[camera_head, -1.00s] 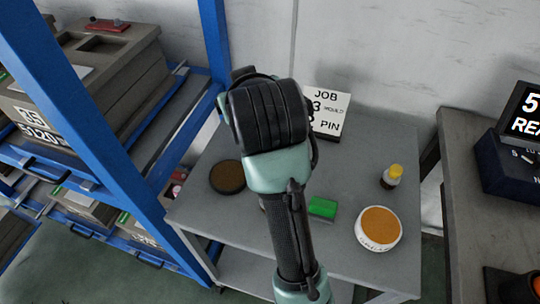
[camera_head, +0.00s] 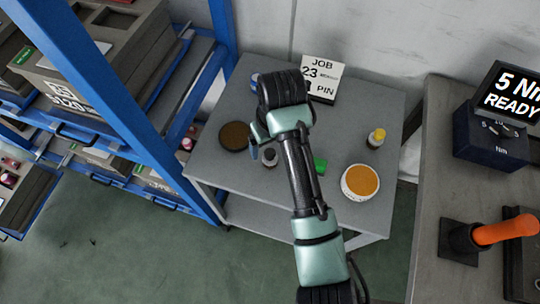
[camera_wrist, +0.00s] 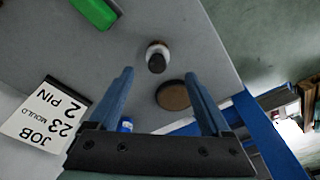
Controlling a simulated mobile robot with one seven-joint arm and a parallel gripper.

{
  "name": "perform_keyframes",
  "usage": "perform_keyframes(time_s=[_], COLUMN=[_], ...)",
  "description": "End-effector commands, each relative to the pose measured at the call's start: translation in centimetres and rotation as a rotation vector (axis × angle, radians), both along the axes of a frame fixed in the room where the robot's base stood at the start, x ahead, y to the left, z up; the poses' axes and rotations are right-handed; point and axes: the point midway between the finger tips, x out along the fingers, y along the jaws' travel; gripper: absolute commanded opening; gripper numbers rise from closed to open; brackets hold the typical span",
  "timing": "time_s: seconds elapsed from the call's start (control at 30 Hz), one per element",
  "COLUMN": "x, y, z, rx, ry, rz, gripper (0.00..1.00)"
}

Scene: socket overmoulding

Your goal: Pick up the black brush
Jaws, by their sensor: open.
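A small upright item with a black top and a pale ring (camera_wrist: 157,57) stands on the grey table. It also shows just left of my arm in the head view (camera_head: 270,155). It may be the black brush, but I cannot tell for sure. My gripper (camera_wrist: 158,75) is open and empty above the table, with two blue fingers. In the wrist view the black-topped item appears between and just beyond the fingertips, apart from them. In the head view my arm hides most of the gripper and part of the table.
A brown disc (camera_head: 234,137) lies left of the black-topped item. A green block (camera_head: 320,167), an orange-topped round tub (camera_head: 360,182), a yellow-capped bottle (camera_head: 376,138) and a job sign (camera_head: 322,78) are also on the table (camera_head: 222,175). A blue rack post (camera_head: 224,40) rises at the left.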

Motion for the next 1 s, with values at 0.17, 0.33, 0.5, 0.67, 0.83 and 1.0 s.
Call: perform_keyframes(time_s=[0.17,0.33,0.5,0.67,0.83,1.0], x=[0.2,0.6,0.9,1.0,1.0,1.0], y=[0.0,-0.1,0.0,0.1,0.1,0.1], z=[-1.3,-3.5,-5.6,-6.2,-6.1,-6.1], rx=[0.0,-0.002,-0.001,-0.001,-0.001,-0.001], ry=[0.0,0.002,-0.001,-0.002,-0.003,-0.003], rz=[0.0,-0.001,0.001,0.001,0.001,0.001], gripper=[0.82,0.82,0.82,0.82,0.78,0.48])
